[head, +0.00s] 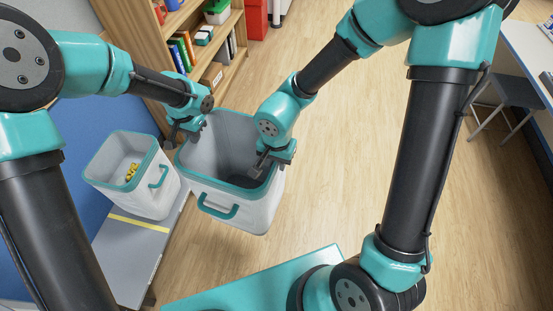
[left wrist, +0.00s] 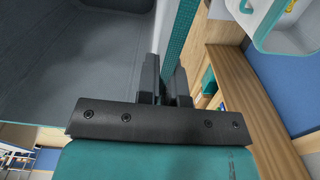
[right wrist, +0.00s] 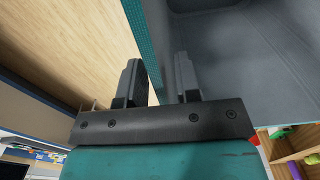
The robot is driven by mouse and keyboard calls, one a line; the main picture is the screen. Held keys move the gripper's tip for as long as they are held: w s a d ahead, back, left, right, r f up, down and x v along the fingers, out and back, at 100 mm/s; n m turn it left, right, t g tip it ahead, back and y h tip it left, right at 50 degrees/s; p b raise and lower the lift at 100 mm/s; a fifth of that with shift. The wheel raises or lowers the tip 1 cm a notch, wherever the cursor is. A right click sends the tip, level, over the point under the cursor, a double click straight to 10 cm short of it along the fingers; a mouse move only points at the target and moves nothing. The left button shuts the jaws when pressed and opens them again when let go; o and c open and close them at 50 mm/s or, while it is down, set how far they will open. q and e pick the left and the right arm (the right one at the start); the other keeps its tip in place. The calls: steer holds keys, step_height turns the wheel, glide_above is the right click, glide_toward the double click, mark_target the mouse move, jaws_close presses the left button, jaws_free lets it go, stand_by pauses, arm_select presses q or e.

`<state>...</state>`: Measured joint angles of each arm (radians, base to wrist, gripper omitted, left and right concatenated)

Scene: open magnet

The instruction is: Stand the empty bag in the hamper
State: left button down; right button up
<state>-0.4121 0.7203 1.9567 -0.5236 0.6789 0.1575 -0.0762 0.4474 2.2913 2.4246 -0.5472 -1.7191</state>
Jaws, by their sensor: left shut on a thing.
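A large open-topped container (head: 240,214), white outside with a teal rim, teal handles and a grey inside, looks empty and appears to be the bag. My left gripper (head: 184,134) is shut on its rim at the far left corner; the teal rim strip (left wrist: 180,40) runs between the fingers in the left wrist view. My right gripper (head: 272,160) is at the right-hand rim. In the right wrist view its fingers (right wrist: 157,82) are apart, one on each side of the wall, with a gap visible. I cannot make out a separate hamper.
A similar bin (head: 150,200) holding small yellow items stands to the left on a grey bench (head: 125,255) with a yellow stripe. A wooden bookshelf (head: 150,50) is at the back left. A stool (head: 505,105) and white table are at the right. The middle floor is clear.

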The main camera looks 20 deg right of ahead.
jaws_close()
arm_select(q)
steer(key=c, duration=1.2)
jaws_free()
step_height(320, 180, up, 12)
steer(key=shift+r, duration=0.1)
